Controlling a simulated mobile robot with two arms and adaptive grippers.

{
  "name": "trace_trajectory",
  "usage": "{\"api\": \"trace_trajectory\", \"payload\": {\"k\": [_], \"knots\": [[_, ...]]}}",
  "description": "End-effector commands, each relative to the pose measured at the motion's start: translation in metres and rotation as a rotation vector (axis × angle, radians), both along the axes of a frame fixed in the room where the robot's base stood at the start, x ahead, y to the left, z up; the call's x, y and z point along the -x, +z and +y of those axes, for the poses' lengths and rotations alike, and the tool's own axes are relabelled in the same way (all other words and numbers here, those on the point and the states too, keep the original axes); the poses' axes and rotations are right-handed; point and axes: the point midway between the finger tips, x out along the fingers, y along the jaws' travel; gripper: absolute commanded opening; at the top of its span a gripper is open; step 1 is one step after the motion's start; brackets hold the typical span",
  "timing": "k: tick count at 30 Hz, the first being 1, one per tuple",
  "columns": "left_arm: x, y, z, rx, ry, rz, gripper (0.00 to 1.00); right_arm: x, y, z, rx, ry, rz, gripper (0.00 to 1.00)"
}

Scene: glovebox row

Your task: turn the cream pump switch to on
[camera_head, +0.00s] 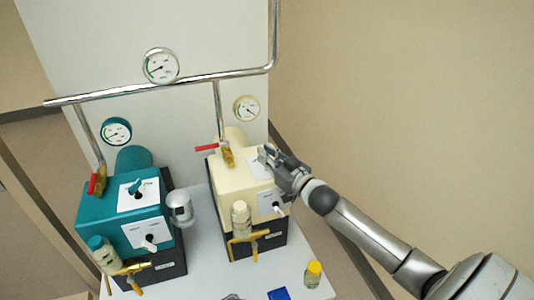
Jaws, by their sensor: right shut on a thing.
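The cream pump (228,176) stands right of the teal pump on a pale bench. On its top is a white plate (255,168), partly covered by my right gripper (268,160). My right gripper reaches in from the right and is shut at this plate on the cream pump switch; the switch itself is mostly hidden by the fingers, so its setting cannot be read. A second white plate with a small lever (278,207) is on the pump's front face, clear of the fingers. My left gripper is not in view.
The teal pump (95,205) has a teal knob (136,188) on top. A red-handled valve (207,148) and steel pipes rise behind the cream pump. A yellow-capped vial (313,275) and a blue item (278,294) are at the bench front.

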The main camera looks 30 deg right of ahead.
Motion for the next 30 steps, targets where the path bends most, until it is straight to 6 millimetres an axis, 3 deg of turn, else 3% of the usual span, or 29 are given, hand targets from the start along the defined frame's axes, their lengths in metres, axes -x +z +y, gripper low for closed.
{"api": "trace_trajectory", "payload": {"k": [15,30], "knots": [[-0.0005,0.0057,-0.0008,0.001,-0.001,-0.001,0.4,-0.0002,0.0001,-0.0017,-0.006,-0.259,-0.001,0.0],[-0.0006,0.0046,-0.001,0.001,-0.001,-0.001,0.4,0.0001,0.0006,-0.0033,0.002,-0.328,-0.001,0.0]]}}
